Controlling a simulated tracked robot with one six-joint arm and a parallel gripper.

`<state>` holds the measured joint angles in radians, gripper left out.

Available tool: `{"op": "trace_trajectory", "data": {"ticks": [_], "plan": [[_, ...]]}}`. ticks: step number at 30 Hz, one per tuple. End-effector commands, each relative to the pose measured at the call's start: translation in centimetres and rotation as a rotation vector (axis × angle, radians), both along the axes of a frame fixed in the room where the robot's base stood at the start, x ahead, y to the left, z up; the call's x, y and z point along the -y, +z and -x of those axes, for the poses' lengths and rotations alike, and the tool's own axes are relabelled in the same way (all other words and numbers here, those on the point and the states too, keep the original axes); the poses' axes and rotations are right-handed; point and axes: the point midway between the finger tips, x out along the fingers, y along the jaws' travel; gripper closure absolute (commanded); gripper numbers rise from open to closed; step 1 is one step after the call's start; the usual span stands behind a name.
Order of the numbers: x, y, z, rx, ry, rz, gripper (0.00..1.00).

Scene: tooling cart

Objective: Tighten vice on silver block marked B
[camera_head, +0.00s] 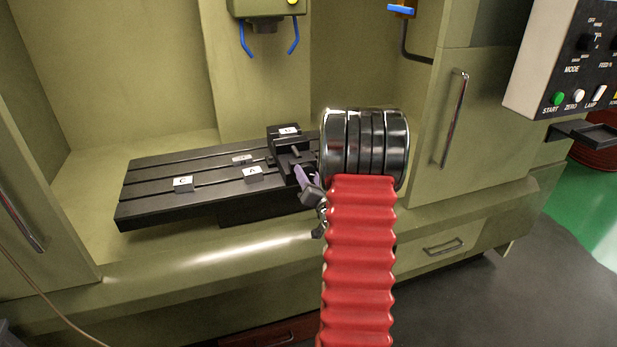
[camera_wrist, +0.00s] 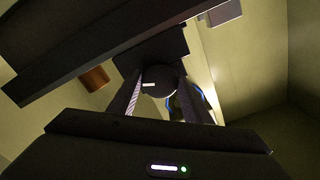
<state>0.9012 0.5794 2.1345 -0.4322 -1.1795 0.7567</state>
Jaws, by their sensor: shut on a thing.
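The black vice (camera_head: 285,140) stands on the slotted machine table. A small white label (camera_head: 289,131) shows at its back, its letter too small to read; I cannot tell whether the silver block B is between the jaws. My gripper (camera_head: 309,184) is at the front of the vice, partly hidden by my arm. In the wrist view my gripper (camera_wrist: 158,98) is shut on the dark round vice handle (camera_wrist: 160,76), one finger on each side.
Silver blocks marked C (camera_head: 183,184) and A (camera_head: 253,174) lie on the machine table (camera_head: 145,209), with another labelled block (camera_head: 242,159) behind A. The spindle head (camera_head: 268,8) with blue hoses hangs above. A cabinet door (camera_head: 440,130) and control panel (camera_head: 565,60) are at right.

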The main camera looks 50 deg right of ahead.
Motion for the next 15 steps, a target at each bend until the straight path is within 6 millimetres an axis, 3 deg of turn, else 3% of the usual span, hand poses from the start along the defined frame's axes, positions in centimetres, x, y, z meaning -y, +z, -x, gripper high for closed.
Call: {"op": "trace_trajectory", "data": {"ticks": [15], "plan": [[-0.03, -0.35, 0.11, 0.232, -0.003, -0.435, 0.78]]}}
